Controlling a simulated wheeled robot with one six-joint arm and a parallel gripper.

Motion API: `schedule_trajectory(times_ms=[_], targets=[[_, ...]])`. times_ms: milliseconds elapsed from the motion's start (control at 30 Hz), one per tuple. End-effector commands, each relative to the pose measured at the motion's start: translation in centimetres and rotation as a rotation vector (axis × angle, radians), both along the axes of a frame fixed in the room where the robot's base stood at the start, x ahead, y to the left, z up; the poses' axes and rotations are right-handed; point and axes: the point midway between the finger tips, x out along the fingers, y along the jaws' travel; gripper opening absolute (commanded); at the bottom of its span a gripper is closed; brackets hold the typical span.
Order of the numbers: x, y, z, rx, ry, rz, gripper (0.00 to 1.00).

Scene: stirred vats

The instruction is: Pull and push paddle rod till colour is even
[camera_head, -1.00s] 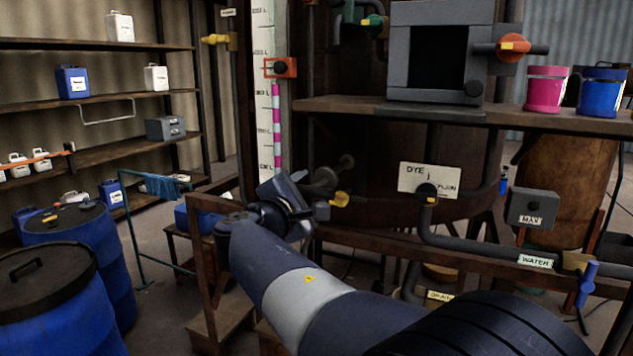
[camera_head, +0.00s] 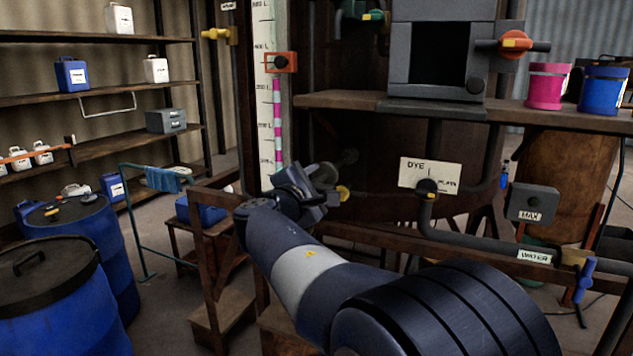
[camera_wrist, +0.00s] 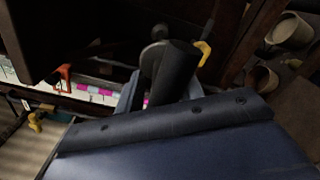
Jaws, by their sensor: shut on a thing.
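The vat (camera_head: 385,185) is a large dark brown vessel behind the timber frame. A grey rod end with a round disc (camera_head: 348,157) shows at its shadowed front; I take it for part of the paddle rod. My gripper (camera_head: 325,187) is in front of it, low on the vat's left side. In the wrist view, a thick black cylindrical grip (camera_wrist: 177,70) stands between the jaws, and my gripper (camera_wrist: 150,95) is shut on it. The disc (camera_wrist: 155,54) shows just beyond the grip. The fingertips are partly hidden by my gripper's body. The liquid's colour is not visible.
A shelf (camera_head: 340,101) with pink (camera_head: 547,87) and blue (camera_head: 604,92) buckets is above. Pipes and a DYE label (camera_head: 430,175) lie right. Blue drums (camera_head: 60,300) stand left.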

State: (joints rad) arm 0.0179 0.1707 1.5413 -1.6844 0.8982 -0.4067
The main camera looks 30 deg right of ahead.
Motion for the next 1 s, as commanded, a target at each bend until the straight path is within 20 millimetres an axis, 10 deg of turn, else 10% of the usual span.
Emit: schedule_trajectory(times_ms=[467,1000], targets=[[0.3,-0.4,-0.1,-0.003,0.004,-0.003,0.00],[7.9,-10.1,0.0,-0.005,0.006,-0.002,0.00]])
